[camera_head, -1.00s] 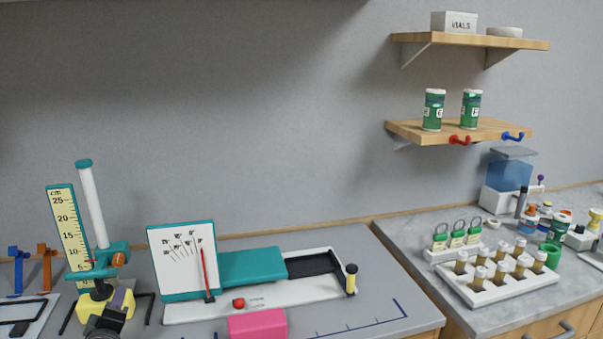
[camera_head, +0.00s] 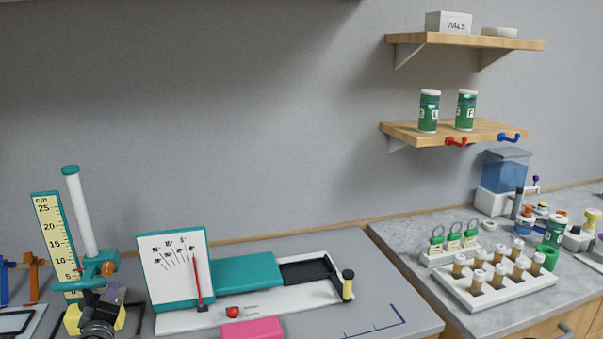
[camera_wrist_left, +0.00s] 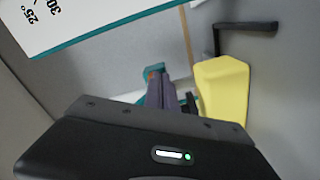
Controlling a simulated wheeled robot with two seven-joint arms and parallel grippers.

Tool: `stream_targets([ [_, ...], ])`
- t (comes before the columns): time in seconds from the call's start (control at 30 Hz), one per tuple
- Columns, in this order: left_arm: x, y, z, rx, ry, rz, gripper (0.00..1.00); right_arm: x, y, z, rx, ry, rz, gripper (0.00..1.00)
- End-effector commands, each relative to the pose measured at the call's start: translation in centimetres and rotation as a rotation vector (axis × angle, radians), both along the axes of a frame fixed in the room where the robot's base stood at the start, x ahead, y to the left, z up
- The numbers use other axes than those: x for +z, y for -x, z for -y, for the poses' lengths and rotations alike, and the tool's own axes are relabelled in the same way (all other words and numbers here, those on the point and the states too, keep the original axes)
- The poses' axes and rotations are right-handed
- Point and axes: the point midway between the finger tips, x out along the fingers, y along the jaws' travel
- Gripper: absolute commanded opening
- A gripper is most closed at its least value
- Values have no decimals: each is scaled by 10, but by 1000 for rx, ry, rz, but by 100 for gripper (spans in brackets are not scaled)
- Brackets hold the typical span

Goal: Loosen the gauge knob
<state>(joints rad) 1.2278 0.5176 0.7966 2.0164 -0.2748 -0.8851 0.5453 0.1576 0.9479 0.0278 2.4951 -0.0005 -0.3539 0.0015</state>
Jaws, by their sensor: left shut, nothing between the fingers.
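The gauge stands at the left of the bench in the head view, with a cm scale (camera_head: 54,232), a white post (camera_head: 82,215) and a teal carriage (camera_head: 90,268). Its orange gauge knob (camera_head: 109,268) sits on the carriage's right side. My right gripper is not in view.
A white board with a teal edge (camera_head: 172,265) and a red pointer (camera_head: 198,275) stands close right of the gauge. A pink block (camera_head: 252,329) lies in front. Blue and orange stands (camera_head: 33,278) are at the far left. A vial rack (camera_head: 497,285) is on the right counter.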

Motion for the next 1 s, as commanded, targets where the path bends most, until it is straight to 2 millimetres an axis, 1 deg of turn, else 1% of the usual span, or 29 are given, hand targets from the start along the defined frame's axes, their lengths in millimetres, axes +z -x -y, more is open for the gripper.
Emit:
stream_targets([
  [0.07,-1,-11,-3,0,3,2,0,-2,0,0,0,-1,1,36],
  [0.2,-2,-26,-8,-1,-2,3,0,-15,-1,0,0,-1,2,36],
  [0.4,-1,-39,-13,0,0,1,0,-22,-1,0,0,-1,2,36],
  [1.0,1,-40,-15,0,0,0,0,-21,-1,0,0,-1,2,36],
])
